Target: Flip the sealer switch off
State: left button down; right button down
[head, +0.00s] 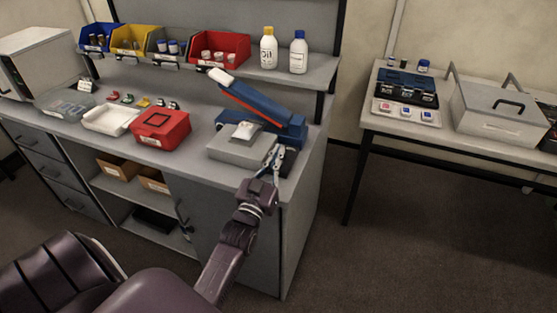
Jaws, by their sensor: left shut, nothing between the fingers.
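The sealer is a blue machine at the right end of the workbench, with its long blue lever (248,102) raised and tilted up to the left. Its blue body (291,131) sits behind a grey platform (232,150). A small pale bag or sheet (245,130) lies at the platform's back edge. My left gripper (275,153) is shut and empty at the sealer's front right, beside the grey platform. I cannot make out the switch; the fingers cover part of that area. I cannot tell whether the fingertips touch the sealer. My right gripper is not in view.
A red case (161,129) and a white tray (108,119) stand left of the sealer. Coloured bins (222,48) and two bottles, one yellow-capped (268,48) and one blue-capped (299,52), stand on the shelf above. A side table (390,122) stands at right across open floor.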

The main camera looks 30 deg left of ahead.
pick_arm(q)
jog(key=f, duration=0.2)
jog(key=shift+w+a+f, duration=0.1)
jog(key=shift+w+f, duration=0.3)
jog(key=shift+s+f, duration=0.1)
jog(key=shift+f, duration=0.4)
